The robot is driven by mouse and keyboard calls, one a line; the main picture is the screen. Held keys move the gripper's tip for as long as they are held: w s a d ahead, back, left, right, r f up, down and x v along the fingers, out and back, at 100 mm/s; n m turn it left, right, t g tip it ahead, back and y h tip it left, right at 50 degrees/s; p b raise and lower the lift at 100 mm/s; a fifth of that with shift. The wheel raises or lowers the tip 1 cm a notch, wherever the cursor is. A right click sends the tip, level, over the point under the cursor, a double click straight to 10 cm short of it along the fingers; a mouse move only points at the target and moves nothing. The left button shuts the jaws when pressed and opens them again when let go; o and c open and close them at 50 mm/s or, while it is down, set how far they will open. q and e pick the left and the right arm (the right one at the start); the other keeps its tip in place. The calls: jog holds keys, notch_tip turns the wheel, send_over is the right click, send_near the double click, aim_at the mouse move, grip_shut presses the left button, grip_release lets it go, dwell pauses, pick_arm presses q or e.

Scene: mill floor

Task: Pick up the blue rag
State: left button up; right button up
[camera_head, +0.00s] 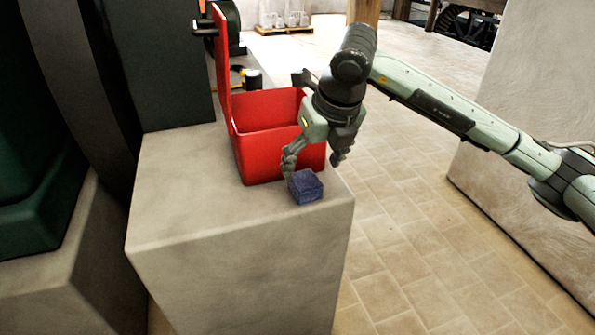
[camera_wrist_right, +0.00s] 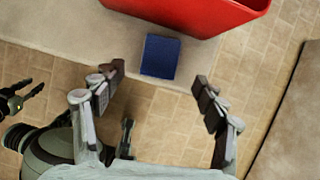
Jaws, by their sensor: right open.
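The blue rag (camera_head: 306,187) is a folded, block-like bundle. It lies on the pale stone block (camera_head: 215,215), near its front right edge and just in front of the red box. My right gripper (camera_head: 313,164) points down just above and behind the rag, open and empty. In the right wrist view the rag (camera_wrist_right: 160,56) lies beyond the gap between the spread fingertips (camera_wrist_right: 157,79), apart from both. My left gripper is outside the head view. A dark gripper-like part (camera_wrist_right: 25,95) at the left edge of the wrist view is probably it, too small to judge.
The red box (camera_head: 262,150) stands open behind the rag, with its lid (camera_head: 222,70) raised at the left. My right gripper overlaps its right side in the head view. The block's left top is clear. Tiled floor (camera_head: 420,220) lies open to the right, before a pale wall (camera_head: 530,130).

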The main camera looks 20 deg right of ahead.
aim_at(305, 179)
jog(key=shift+w+f, duration=0.15)
jog(key=shift+f, duration=0.25)
jog(key=shift+x, duration=0.75)
jog(key=x, duration=0.2)
jog(key=p+x, duration=0.1)
jog(key=x, duration=0.2)
jog(key=shift+w+r, duration=0.1)
jog(key=shift+w, duration=0.15)
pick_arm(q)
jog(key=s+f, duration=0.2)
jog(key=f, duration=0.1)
pick_arm(e)
jog(key=shift+c, duration=0.6)
jog(key=shift+a, duration=0.1)
jog(key=c, duration=1.1)
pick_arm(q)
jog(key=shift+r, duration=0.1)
pick_arm(e)
jog(key=shift+r, duration=0.1)
